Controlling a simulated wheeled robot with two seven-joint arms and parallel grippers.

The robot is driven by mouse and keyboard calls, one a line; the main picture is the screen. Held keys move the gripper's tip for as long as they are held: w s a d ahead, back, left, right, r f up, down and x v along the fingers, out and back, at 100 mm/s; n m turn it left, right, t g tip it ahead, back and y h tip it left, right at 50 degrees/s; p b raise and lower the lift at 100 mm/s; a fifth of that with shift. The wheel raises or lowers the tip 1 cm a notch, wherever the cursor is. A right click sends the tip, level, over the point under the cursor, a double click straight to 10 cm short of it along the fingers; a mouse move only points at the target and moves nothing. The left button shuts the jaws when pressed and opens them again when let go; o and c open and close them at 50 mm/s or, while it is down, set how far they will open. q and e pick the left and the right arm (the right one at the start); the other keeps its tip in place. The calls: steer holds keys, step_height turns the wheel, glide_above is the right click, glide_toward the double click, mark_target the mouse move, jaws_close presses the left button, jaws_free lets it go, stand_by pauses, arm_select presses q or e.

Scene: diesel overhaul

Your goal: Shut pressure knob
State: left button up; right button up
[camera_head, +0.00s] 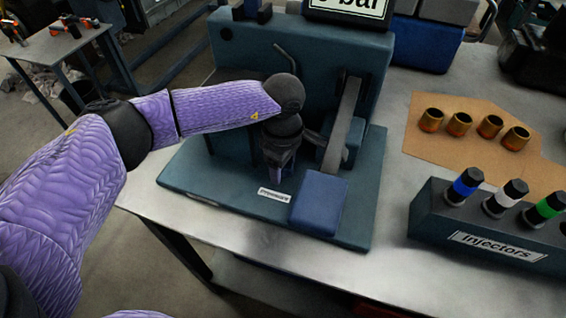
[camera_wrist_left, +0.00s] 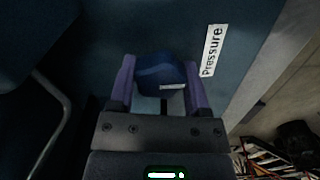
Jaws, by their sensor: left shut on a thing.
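The pressure knob (camera_wrist_left: 158,72) is dark blue with a pale mark on its face. It shows in the left wrist view beside a white label reading "Pressure" (camera_wrist_left: 212,50). My left gripper (camera_wrist_left: 160,88) has a purple finger on each side of the knob and is shut on it. In the head view my left gripper (camera_head: 277,175) points down at the teal test stand (camera_head: 210,190), and the knob is hidden there behind it. My right gripper is not in view.
A blue block (camera_head: 319,202) and an upright lever (camera_head: 343,122) stand right of my gripper. A display reading "bar" (camera_head: 350,8) tops the stand. Several brass sleeves (camera_head: 459,124) lie on cardboard, and an injector rack (camera_head: 480,240) stands at right.

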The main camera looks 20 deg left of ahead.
arm_select(q)
steer(key=o, duration=1.3)
steer(key=shift+c, duration=0.2)
